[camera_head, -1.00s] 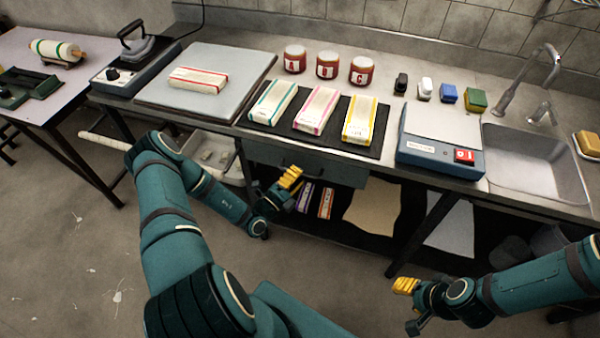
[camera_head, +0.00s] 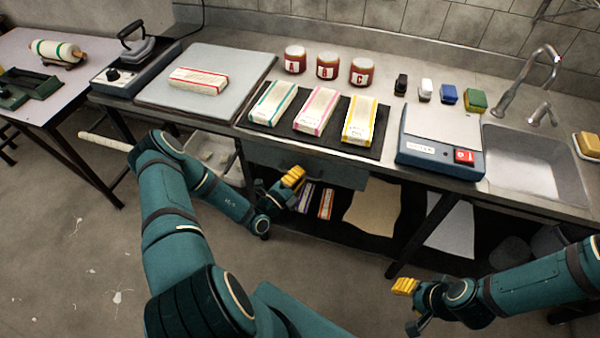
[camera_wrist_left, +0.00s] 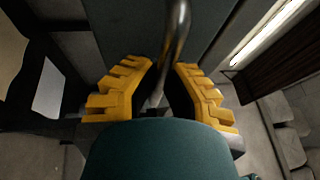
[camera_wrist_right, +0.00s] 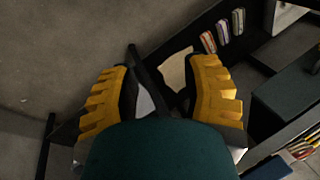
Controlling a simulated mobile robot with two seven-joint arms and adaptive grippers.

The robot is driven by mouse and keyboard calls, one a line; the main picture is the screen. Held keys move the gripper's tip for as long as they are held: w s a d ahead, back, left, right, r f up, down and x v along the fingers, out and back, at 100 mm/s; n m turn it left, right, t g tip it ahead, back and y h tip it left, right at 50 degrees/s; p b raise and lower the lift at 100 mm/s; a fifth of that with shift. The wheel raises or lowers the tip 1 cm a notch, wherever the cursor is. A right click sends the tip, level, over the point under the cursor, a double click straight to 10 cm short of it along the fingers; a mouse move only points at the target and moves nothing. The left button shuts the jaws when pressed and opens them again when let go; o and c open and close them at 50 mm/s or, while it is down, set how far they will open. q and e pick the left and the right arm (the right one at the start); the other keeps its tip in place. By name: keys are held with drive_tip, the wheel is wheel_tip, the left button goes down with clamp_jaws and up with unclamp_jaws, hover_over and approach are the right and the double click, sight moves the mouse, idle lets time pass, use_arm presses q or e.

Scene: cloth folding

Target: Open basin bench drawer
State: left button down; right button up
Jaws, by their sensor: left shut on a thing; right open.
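The bench drawer (camera_head: 335,171) has a blue-grey front, below the worktop and under the folded cloths. Its metal bar handle (camera_wrist_left: 180,30) runs between the yellow fingers in the left wrist view. My left gripper (camera_head: 292,178) is at the drawer front, shut on the handle; the exact contact is partly hidden behind the gripper body. The drawer front looks close to the bench, and I cannot see into the drawer. My right gripper (camera_head: 406,287) is open and empty, low in front of the bench at right, and it also shows in the right wrist view (camera_wrist_right: 160,85).
On the worktop are folded cloths on a black mat (camera_head: 377,146), lettered jars (camera_head: 327,66), a scale-like device (camera_head: 440,140) and a sink (camera_head: 535,160). A lower shelf holds small boxes (camera_head: 326,203) and a beige sheet (camera_head: 372,213). Bench leg (camera_head: 420,235) stands near my right gripper.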

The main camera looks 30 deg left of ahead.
use_arm(q)
drive_tip(key=s+d+p, duration=0.1)
drive_tip(key=s+d, duration=0.1)
drive_tip(key=s, duration=0.8)
drive_tip(key=s+d+p, duration=0.2)
drive_tip(key=s+d, duration=0.1)
drive_tip(key=s, duration=0.8)
drive_tip(key=shift+s+d, duration=0.15)
drive_tip(key=shift+s, duration=0.05)
drive_tip(key=c, duration=1)
unclamp_jaws()
drive_tip(key=v, duration=1.2)
